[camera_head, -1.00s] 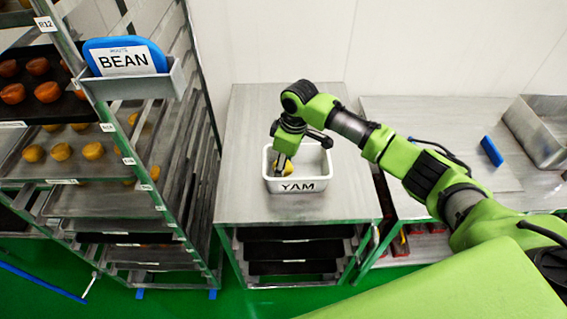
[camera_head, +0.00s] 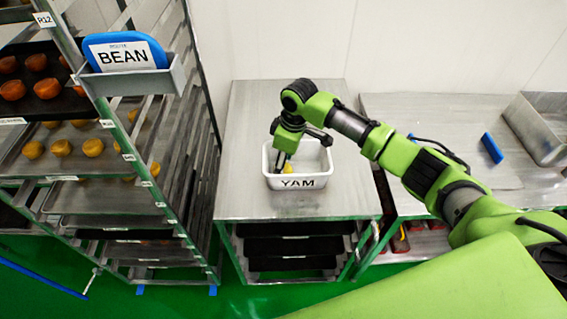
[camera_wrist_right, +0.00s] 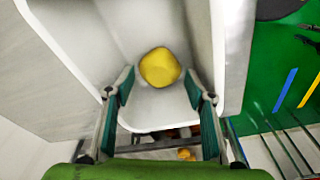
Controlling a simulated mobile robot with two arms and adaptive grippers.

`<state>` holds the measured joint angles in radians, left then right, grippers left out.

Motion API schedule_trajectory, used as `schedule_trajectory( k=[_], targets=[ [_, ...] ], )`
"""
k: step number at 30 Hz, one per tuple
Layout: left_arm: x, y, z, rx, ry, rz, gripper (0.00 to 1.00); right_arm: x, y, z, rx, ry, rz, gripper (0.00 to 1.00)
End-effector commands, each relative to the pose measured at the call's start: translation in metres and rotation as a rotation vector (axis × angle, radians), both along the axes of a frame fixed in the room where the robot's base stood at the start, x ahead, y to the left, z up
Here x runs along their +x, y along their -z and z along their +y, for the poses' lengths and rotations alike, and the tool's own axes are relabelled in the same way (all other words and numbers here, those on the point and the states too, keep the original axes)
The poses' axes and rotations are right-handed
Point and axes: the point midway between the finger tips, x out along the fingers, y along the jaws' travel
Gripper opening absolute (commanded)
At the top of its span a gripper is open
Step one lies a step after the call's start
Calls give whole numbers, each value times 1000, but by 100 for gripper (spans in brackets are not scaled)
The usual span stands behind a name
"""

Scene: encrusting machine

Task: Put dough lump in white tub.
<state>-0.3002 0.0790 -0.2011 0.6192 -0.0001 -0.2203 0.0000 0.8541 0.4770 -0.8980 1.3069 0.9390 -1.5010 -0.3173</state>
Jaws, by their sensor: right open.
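The white tub (camera_head: 321,179), labelled YAM, stands on the metal table. The yellow dough lump (camera_head: 289,168) is inside it, partly hidden by my right gripper in the head view. In the right wrist view the lump (camera_wrist_right: 160,67) rests against the pale inside of the tub (camera_wrist_right: 203,45). My right gripper (camera_wrist_right: 159,80) reaches down into the tub with its fingers apart. The lump lies just beyond the fingertips, with a gap to each finger. My left gripper is in neither view.
A rack (camera_head: 160,185) at the left holds trays of dough pieces. A second table (camera_head: 440,115) at the right carries a blue object (camera_head: 492,148) and a metal bin (camera_head: 545,130). The metal table (camera_head: 245,150) is clear around the tub.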

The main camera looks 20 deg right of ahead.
Motion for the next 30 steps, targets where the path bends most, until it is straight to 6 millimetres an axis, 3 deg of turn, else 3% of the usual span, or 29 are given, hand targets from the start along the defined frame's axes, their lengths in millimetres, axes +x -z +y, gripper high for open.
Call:
schedule_trajectory(
  k=[12,18,30],
  targets=[
    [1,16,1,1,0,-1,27,-6,-83,-9,1,0,-5,50],
    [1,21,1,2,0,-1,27,-9,-114,-12,2,0,-1,50],
    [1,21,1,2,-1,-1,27,-11,-126,-14,0,1,0,50]
  ],
)
